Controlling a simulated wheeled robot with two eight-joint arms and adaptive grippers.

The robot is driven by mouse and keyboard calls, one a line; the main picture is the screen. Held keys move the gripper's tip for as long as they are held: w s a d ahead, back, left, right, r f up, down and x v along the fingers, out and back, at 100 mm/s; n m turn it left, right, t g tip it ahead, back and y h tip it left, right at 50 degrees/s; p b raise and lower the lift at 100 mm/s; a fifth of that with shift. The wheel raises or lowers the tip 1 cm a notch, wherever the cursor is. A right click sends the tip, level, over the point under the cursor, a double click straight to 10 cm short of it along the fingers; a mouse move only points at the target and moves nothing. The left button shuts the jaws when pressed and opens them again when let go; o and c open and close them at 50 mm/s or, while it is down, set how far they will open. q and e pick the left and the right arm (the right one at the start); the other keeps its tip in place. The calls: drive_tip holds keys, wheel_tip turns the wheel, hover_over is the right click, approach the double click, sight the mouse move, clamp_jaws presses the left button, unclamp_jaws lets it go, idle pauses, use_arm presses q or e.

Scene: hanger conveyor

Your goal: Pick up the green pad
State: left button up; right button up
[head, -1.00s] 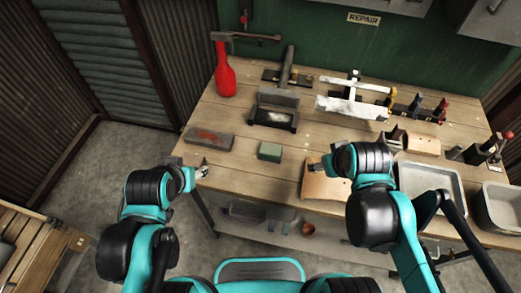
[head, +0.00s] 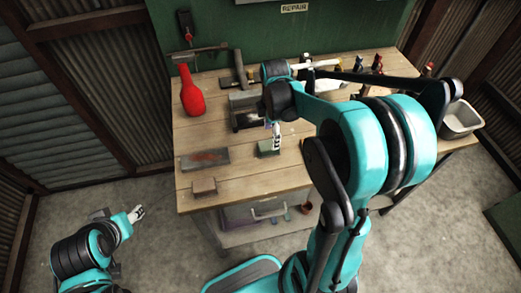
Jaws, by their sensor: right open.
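The green pad (head: 264,149) is a small block lying on the wooden workbench (head: 235,170), near its middle. My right gripper (head: 276,143) points down at the pad's right end, its fingertips very close to it. It is open, with nothing seen held in it. I cannot tell whether the fingers touch the pad or straddle it. My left gripper (head: 137,213) is off the bench, out over the floor at the left. I cannot tell whether it is open or shut.
A long grey-brown block (head: 204,159) lies left of the pad, and a small brown block (head: 204,187) near the front edge. A red bottle (head: 190,92) stands at the back left. A metal bin (head: 461,120) is at the right. My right arm hides much of the bench's right side.

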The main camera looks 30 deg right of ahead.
sight(269, 145)
wheel_tip(269, 145, down, 2)
drive_tip(key=shift+f, duration=0.1)
drive_tip(key=f, duration=0.1)
drive_tip(key=f+b, duration=0.1)
drive_tip(key=f, duration=0.1)
drive_tip(key=f+b, duration=0.1)
drive_tip(key=shift+w+a+f, duration=0.2)
drive_tip(key=shift+a+f, duration=0.1)
drive_tip(key=shift+r, duration=0.1)
drive_tip(key=shift+c, duration=0.6)
drive_tip(key=c, duration=1.1)
